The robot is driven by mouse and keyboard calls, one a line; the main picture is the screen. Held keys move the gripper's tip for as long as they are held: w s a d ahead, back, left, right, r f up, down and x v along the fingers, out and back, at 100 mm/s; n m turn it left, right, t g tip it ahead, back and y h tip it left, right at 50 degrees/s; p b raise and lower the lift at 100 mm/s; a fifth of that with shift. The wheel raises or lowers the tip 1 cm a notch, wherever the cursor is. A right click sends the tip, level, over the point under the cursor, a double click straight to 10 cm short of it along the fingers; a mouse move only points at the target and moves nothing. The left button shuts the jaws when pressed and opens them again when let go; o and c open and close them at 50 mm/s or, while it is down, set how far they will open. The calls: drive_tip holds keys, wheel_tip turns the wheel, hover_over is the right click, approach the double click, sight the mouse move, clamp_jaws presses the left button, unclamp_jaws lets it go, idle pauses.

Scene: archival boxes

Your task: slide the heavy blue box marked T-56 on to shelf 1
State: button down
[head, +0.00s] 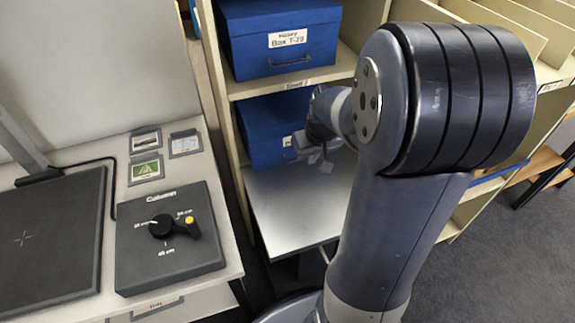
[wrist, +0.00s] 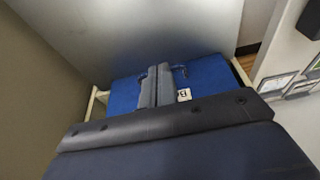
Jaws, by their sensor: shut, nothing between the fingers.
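A blue box (head: 266,125) sits in the lower bay of the shelf unit, behind the far end of a bare metal platform (head: 296,205). Its white label is mostly covered by my gripper, so I cannot read the number. My gripper (head: 322,157) is shut and empty, close in front of the box's front face. In the wrist view, my gripper's fingers (wrist: 157,84) are together in front of the blue box (wrist: 124,97), beside its handle and partly hidden label. Whether they touch the box, I cannot tell. The metal platform (wrist: 170,30) also shows in the wrist view.
Another blue box (head: 280,55), labelled T-29, stands on the shelf above. A shelf upright (head: 228,130) borders the bay on the left. A desk holds a column control panel (head: 185,265), a dark pad (head: 50,250) and small cards. Empty beige shelving continues at right.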

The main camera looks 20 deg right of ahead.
drive_tip(key=b+x, duration=0.3)
drive_tip(key=x, duration=0.6)
drive_tip(key=shift+f, duration=0.4)
drive_tip(key=w, duration=0.3)
drive_tip(key=shift+w, duration=0.6)
drive_tip(key=shift+w, duration=0.1)
drive_tip(key=shift+w+r, duration=0.1)
drive_tip(key=shift+w, duration=0.3)
drive_tip(key=w+p, duration=0.1)
drive_tip(key=w, duration=0.6)
drive_tip(key=shift+p, duration=0.35)
